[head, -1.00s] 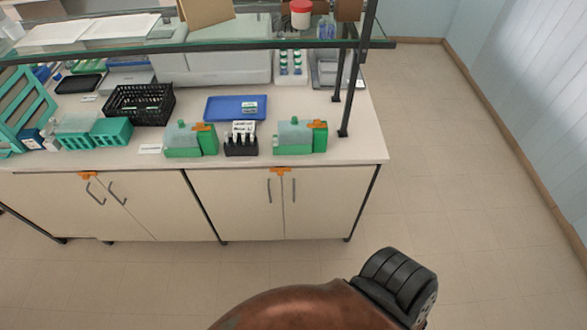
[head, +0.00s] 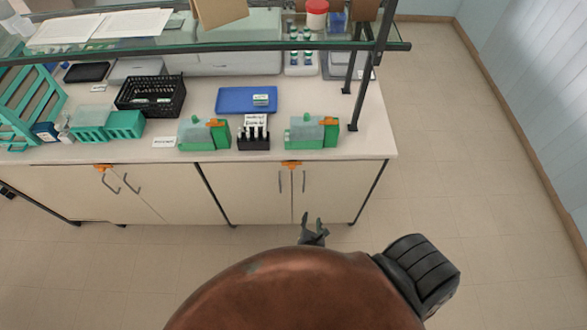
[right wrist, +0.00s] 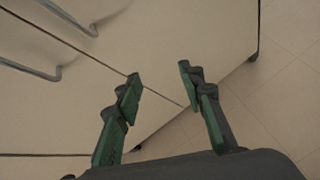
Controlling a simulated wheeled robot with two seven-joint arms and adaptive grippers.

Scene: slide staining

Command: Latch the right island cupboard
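The right island cupboard (head: 245,194) has two cream doors with dark vertical handles, and both doors look closed. Its orange latch (head: 291,165) sits at the top of the seam between the doors, under the counter edge; it is too small to tell its setting. My right gripper (head: 312,227) is in front of the lower right door, below the latch and handles. In the right wrist view its two fingers (right wrist: 160,82) are spread with nothing between them. The cupboard front and grey handles (right wrist: 45,72) show there, but the latch does not. My left gripper is not in view.
The counter (head: 375,140) above holds green boxes (head: 312,132), a black basket (head: 150,95) and a blue tray (head: 232,100). A glass shelf (head: 200,50) on dark posts overhangs it. The left cupboard (head: 75,193) has a similar orange latch. Floor is clear on the right.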

